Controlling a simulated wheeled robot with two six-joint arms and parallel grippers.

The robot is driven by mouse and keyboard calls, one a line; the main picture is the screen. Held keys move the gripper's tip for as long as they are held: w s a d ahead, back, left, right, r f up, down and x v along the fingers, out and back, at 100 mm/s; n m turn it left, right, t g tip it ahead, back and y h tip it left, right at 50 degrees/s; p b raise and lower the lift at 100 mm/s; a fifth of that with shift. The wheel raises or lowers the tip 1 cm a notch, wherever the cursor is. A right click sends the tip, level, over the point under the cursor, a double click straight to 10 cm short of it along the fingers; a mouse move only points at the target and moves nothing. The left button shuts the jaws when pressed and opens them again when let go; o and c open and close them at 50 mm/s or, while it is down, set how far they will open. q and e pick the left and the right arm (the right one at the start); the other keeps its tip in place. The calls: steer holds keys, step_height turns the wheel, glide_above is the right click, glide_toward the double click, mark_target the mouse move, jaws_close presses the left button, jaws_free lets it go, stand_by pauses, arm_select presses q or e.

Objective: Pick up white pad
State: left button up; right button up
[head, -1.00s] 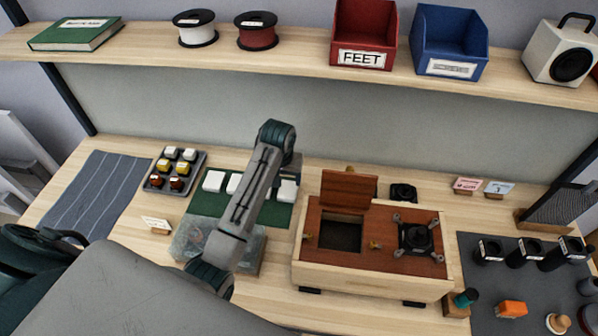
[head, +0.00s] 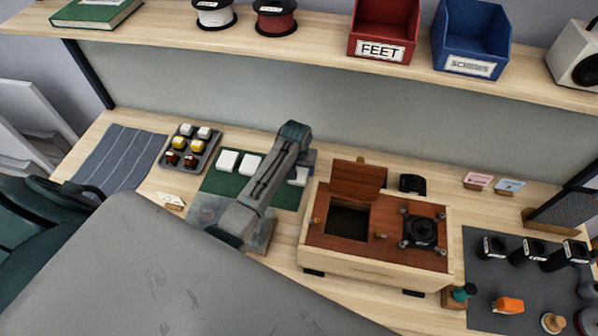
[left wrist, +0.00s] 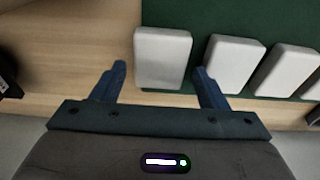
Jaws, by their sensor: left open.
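White pads stand in a row along the far edge of a green mat (head: 225,186). In the head view I see a left pad (head: 227,161), another beside it (head: 250,166) and a right-end pad (head: 297,177), partly covered by my arm. My left gripper (head: 307,160) is above the right end of the row, mostly hidden by its arm. In the left wrist view the open gripper (left wrist: 160,70) has one end pad (left wrist: 163,57) between and just beyond its fingertips, apparently untouched.
A wooden box (head: 335,262) with a raised lid stands right of the mat. A tray of coloured blocks (head: 207,148) and a striped cloth (head: 117,158) are left. A grey mat (head: 480,255) with several parts is right. A loaded shelf (head: 300,58) runs above.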

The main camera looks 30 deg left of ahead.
mark_target(299, 173)
arm_select(q)
steer(key=shift+w+f, duration=0.2)
steer(key=shift+f, duration=0.95)
steer(key=shift+c, duration=0.5)
steer(key=c, duration=0.6)
steer(key=shift+c, duration=0.2)
steer(key=shift+r, duration=0.2)
step_height(299, 173, up, 10)
steer(key=b, duration=0.3)
steer(key=shift+f, duration=0.15)
